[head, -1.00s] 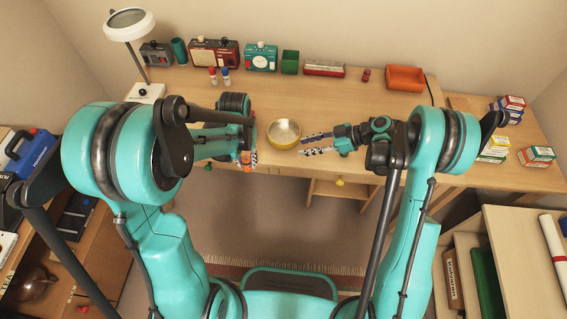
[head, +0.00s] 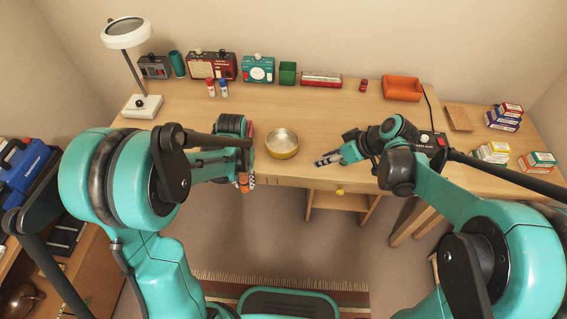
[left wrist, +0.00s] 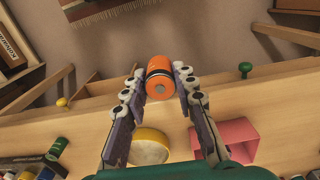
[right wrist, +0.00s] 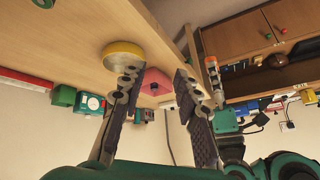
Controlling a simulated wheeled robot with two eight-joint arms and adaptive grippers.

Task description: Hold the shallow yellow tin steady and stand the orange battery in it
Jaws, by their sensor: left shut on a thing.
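The shallow yellow tin (head: 282,143) stands on the desk near its front edge. It also shows in the left wrist view (left wrist: 149,147) and the right wrist view (right wrist: 123,55). My left gripper (head: 245,181) is beyond the desk's front edge, left of the tin, shut on the orange battery (left wrist: 160,75). The battery sits between the fingertips, apart from the tin. My right gripper (head: 320,161) is open and empty, right of the tin. In the right wrist view its left fingertip overlaps the tin's rim; I cannot tell whether they touch.
A pink box (left wrist: 238,139) stands near the tin, mostly hidden by my left arm in the head view. Two small bottles (head: 217,88), a radio (head: 211,66), a green box (head: 288,73) and an orange tray (head: 402,88) stand farther back. The desk behind the tin is clear.

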